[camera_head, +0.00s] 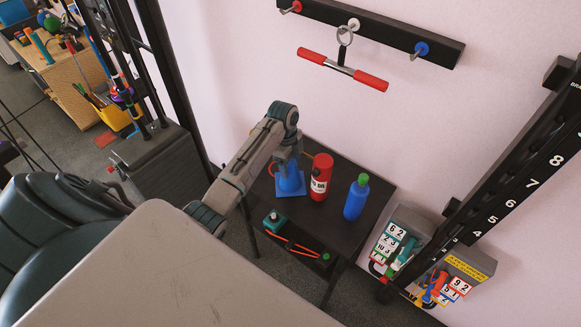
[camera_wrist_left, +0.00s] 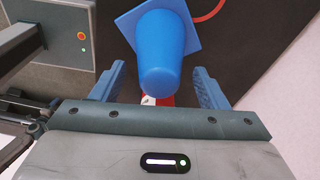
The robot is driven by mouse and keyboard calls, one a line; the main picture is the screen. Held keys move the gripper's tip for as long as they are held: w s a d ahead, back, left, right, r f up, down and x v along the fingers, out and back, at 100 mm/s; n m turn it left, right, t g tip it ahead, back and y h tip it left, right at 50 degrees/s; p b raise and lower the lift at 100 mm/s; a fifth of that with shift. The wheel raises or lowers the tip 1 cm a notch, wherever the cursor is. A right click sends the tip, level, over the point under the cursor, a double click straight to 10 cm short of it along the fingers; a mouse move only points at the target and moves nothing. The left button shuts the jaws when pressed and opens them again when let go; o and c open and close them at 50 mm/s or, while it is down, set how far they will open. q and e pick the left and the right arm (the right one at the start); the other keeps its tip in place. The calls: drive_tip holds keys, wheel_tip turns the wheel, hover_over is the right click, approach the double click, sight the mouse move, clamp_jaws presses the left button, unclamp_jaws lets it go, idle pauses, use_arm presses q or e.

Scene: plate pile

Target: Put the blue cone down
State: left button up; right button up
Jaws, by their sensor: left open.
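The blue cone (camera_head: 291,184) stands upright on its square base on the small black table (camera_head: 345,236), at the table's left side in the head view. My left gripper (camera_head: 285,160) is over the cone from above. In the left wrist view the cone (camera_wrist_left: 161,60) lies between the two fingers of my left gripper (camera_wrist_left: 157,88). The fingers are open, with a gap on both sides of the cone. My right gripper is in neither view.
A red cylinder (camera_head: 320,177) stands close to the right of the cone, and a blue bottle with a green cap (camera_head: 356,197) stands further right. A teal item (camera_head: 275,222) sits below the tabletop. A black rail with pegs (camera_head: 380,30) hangs on the wall above.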

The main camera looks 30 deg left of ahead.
use_arm(q)
clamp_jaws()
drive_tip(key=shift+w+r, duration=0.1)
drive_tip(key=shift+r, duration=0.1)
